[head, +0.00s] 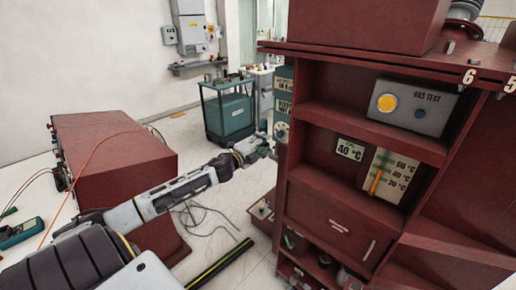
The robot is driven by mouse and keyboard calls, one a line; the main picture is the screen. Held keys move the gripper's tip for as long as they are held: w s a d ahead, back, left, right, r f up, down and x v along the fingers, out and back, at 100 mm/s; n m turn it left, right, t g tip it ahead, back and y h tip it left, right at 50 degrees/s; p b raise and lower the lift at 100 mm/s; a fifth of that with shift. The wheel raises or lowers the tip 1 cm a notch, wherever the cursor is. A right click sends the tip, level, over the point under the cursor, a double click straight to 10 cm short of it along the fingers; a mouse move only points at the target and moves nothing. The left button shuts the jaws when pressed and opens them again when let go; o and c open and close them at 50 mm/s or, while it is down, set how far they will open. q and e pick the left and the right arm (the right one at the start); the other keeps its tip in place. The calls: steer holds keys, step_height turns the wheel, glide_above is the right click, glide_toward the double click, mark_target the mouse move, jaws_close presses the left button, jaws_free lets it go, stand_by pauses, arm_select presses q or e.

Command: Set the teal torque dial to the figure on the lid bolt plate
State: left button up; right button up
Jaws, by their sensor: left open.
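A teal panel (283,94) is mounted on the left side of the dark red cabinet. It carries small pale text plates too small to read, and a pale round dial (282,131) at its lower part. My left gripper (267,147) is open and is close to the left and below the dial in the picture. Whether it touches the panel cannot be told. I cannot tell which plate is the lid bolt plate. My right gripper is out of view.
The red cabinet (330,238) has shelves with a GAS TEST box (414,107), a 40 °C label (350,149) and an orange-pointer temperature scale (390,176). A teal trolley (228,112) stands behind. A red box unit (112,150) and a multimeter (22,232) are left.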

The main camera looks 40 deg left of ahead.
arm_select(q)
steer(key=shift+s+a, duration=0.1)
steer(key=shift+s, duration=1.55)
steer(key=shift+a+n, duration=0.1)
steer(key=shift+n, duration=0.2)
